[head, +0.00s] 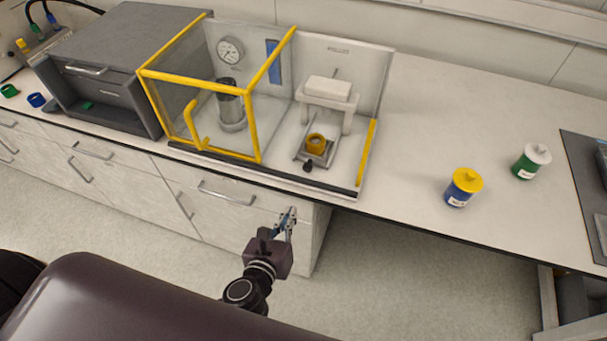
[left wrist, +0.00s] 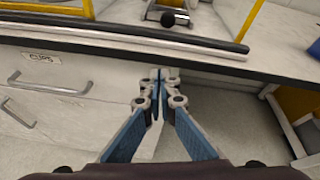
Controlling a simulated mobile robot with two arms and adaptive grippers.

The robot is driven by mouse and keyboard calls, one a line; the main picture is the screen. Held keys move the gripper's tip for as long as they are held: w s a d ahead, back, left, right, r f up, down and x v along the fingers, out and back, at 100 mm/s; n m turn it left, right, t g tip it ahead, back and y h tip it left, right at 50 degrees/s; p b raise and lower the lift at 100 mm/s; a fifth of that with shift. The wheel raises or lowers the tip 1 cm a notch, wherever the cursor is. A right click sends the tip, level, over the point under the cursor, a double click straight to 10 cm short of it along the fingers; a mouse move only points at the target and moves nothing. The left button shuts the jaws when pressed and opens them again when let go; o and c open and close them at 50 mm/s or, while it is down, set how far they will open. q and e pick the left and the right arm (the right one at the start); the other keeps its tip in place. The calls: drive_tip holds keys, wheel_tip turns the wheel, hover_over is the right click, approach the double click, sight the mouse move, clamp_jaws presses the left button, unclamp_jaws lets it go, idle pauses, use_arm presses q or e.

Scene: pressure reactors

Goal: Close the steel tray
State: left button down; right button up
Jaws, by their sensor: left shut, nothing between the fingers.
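The steel tray (head: 301,153) is a small grey plate on the white base of the station, in front of the white press block (head: 328,90). It extends toward the front edge and carries a yellow ring-shaped cup (head: 316,144). A black knob (head: 308,167) is at its front end. The knob also shows at the top of the left wrist view (left wrist: 168,19). My left gripper (head: 291,212) is shut and empty, in front of the counter edge and below the tray, apart from the knob. Its closed fingertips show in the left wrist view (left wrist: 161,76). My right gripper is out of view.
A yellow-framed clear enclosure (head: 205,110) with a metal cylinder (head: 231,105) stands left of the tray. A yellow-edged side panel (head: 367,150) stands to its right. Blue (head: 463,188) and green (head: 531,161) jars stand farther right. Drawers (head: 228,193) lie below the counter.

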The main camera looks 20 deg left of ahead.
use_arm(q)
wheel_tip(320, 180, up, 6)
drive_tip(key=f+m+t, duration=0.1)
drive_tip(key=m, duration=0.1)
drive_tip(key=p, duration=0.2)
approach(313, 151)
drive_tip(key=f, duration=0.2)
drive_tip(key=w+f, duration=0.1)
drive_tip(key=shift+w+a+f, duration=0.1)
drive_tip(key=shift+f, duration=0.3)
drive_tip(key=shift+w+r, duration=0.1)
drive_tip(key=shift+w, duration=0.3)
drive_tip(key=w, duration=1)
drive_tip(key=shift+w, duration=0.2)
